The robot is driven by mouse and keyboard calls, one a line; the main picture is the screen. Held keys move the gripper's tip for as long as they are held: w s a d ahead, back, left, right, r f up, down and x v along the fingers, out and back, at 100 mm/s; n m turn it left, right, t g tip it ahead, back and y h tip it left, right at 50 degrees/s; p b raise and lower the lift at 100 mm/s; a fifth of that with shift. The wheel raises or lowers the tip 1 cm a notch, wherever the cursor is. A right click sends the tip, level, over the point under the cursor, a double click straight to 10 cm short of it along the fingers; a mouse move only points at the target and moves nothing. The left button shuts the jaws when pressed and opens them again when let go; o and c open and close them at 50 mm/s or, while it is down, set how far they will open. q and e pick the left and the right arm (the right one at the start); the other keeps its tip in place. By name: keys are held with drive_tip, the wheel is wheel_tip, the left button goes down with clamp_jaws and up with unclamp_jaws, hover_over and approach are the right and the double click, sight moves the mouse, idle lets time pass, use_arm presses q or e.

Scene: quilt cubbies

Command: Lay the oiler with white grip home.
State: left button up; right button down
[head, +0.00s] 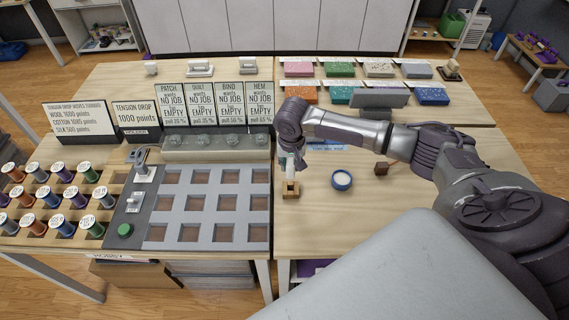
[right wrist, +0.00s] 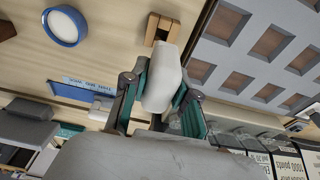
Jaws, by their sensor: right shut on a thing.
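My right gripper (head: 293,150) is over the right-hand table, pointing down. In the right wrist view its two green-lined fingers (right wrist: 157,85) are shut on a pale, tapered piece (right wrist: 163,75), which looks like the white grip of the oiler. The oiler's lower part cannot be made out. A small wooden holder (head: 291,188) stands on the table just under the gripper, and it also shows beyond the pale piece in the right wrist view (right wrist: 160,28). I cannot tell whether the oiler touches the holder. My left gripper is not in view.
A round blue-rimmed dish (head: 341,180) and a small brown block (head: 382,168) lie right of the holder. A grey grid tray (head: 210,205) is close on the left. Colored blocks (head: 379,68) and a grey stand (head: 380,98) are at the back. The table's front right is mostly bare.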

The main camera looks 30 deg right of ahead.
drive_tip(key=shift+d, duration=0.4)
drive_tip(key=shift+a+r+p, duration=0.1)
drive_tip(key=shift+a+p, duration=0.15)
drive_tip(key=shift+p, duration=0.2)
drive_tip(key=shift+r+p, duration=0.1)
drive_tip(key=shift+p, duration=0.25)
wheel_tip(320, 180, down, 4)
drive_tip(key=shift+b, duration=0.85)
drive_tip(key=shift+f, duration=0.4)
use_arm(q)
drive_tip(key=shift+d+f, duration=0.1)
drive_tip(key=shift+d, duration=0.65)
